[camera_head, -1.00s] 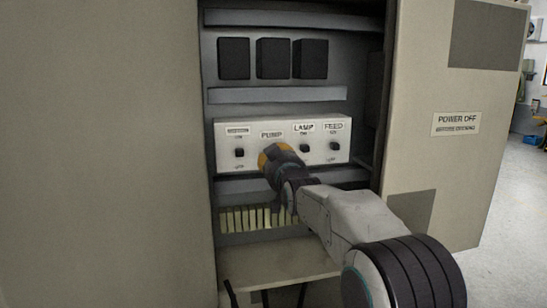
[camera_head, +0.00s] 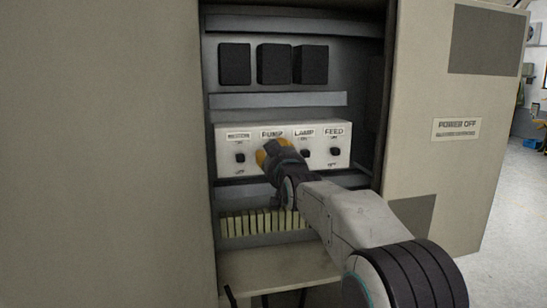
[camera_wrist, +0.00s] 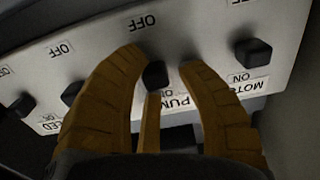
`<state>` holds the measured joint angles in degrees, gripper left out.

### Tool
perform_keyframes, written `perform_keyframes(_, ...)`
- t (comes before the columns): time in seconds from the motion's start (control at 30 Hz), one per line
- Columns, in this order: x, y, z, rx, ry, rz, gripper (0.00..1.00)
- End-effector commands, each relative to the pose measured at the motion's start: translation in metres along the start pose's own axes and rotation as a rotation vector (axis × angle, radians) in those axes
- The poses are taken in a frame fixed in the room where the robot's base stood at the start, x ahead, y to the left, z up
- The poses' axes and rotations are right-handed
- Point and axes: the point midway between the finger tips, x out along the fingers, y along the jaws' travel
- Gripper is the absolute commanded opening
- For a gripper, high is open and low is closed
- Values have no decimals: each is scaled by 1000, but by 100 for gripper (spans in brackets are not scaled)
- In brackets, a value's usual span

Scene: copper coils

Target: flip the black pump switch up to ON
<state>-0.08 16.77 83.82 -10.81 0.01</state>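The white switch panel (camera_head: 225,169) sits inside the open cabinet, with the PUMP label (camera_head: 272,134) above my gripper. My gripper (camera_head: 270,150) has yellow fingers and hides the pump switch in the head view. In the wrist view, where the lettering is upside down, the black pump switch (camera_wrist: 156,75) stands between the fingertips of my gripper (camera_wrist: 165,62). The fingers are open around it; the left fingertip is close to it and the right one is apart. OFF shows above it and a partly hidden ON below. I cannot tell whether the switch is up or down.
The motor switch (camera_head: 240,158) is left of my gripper; the lamp switch (camera_head: 305,153) and feed switch (camera_head: 334,153) are right. Metal rails (camera_head: 280,99) run across above. The cabinet door (camera_head: 460,180) stands at the right, marked POWER OFF.

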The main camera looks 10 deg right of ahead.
Motion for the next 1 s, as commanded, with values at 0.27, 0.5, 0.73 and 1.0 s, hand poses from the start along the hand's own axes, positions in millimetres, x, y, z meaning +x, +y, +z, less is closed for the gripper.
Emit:
perform_keyframes(0.27, 0, 1, -1, 0, 2, 2, 46)
perform_keyframes(0.5, -4, 1, 0, 0, -1, 1, 46)
perform_keyframes(0.73, -27, 1, 0, 0, -1, 1, 46)
perform_keyframes(1.0, -70, 1, -1, 0, 1, 2, 46)
